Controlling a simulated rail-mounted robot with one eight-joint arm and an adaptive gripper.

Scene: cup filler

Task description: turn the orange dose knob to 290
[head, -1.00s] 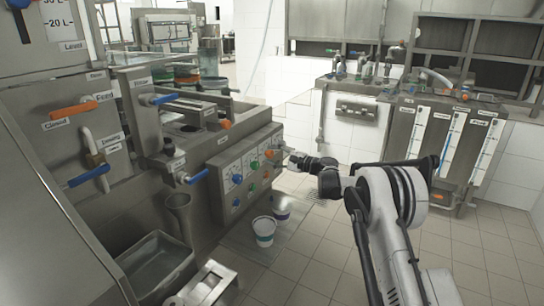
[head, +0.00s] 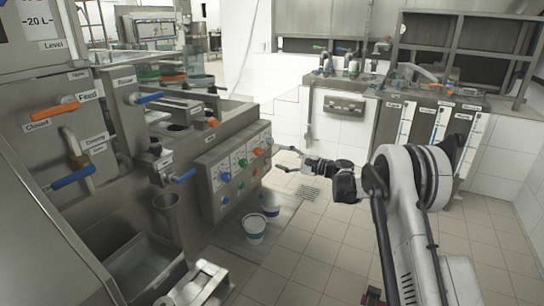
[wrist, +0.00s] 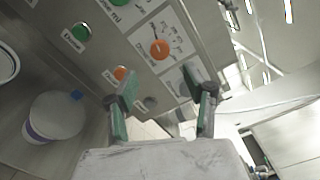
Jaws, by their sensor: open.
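My gripper (head: 279,158) is open and empty, just right of the panel in the head view and apart from the knob. In the wrist view its two green-padded fingers (wrist: 160,88) are spread, with the knob beyond and above the gap between them.
A smaller orange button (wrist: 121,73) and a green button (wrist: 82,32) lie close to the knob. Green (head: 243,163) and blue (head: 225,177) knobs share its row. Two white tubs, one here (head: 254,229), stand below the panel.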

